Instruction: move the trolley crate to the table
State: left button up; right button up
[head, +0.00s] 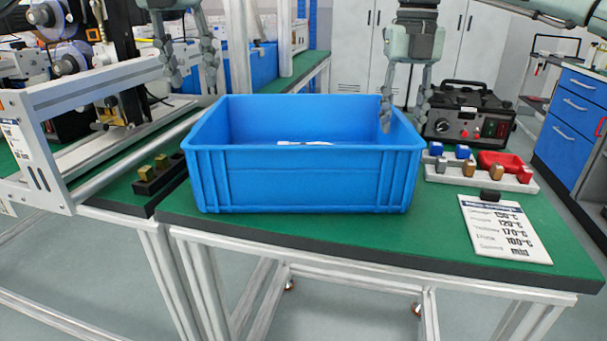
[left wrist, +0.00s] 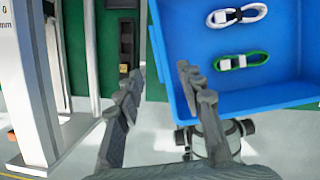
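A large blue open crate (head: 300,182) stands upright on a green-topped table (head: 400,240). In the left wrist view the crate (left wrist: 280,95) holds a white cable bundle (left wrist: 237,14) and a green-and-white one (left wrist: 242,61). My left gripper (head: 191,75) is open and empty, above and beside the crate's far left corner; in the left wrist view its fingers (left wrist: 159,70) are apart near the crate's left wall. My right gripper (head: 405,108) is open at the right wall, one finger over the inside and one outside. Contact there cannot be told.
Right of the crate are a white tray (head: 470,178) with small blocks, a black device (head: 468,115) and a temperature card (head: 503,228). A metal-framed machine (head: 90,90) and a black block holder (head: 158,175) stand left. Another blue crate (head: 262,66) is behind.

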jog(key=shift+r, duration=0.2)
pick_arm(q)
jog(key=shift+v, duration=1.15)
pick_arm(e)
notch_tip(320, 180, up, 12)
jog(key=shift+f, duration=0.15)
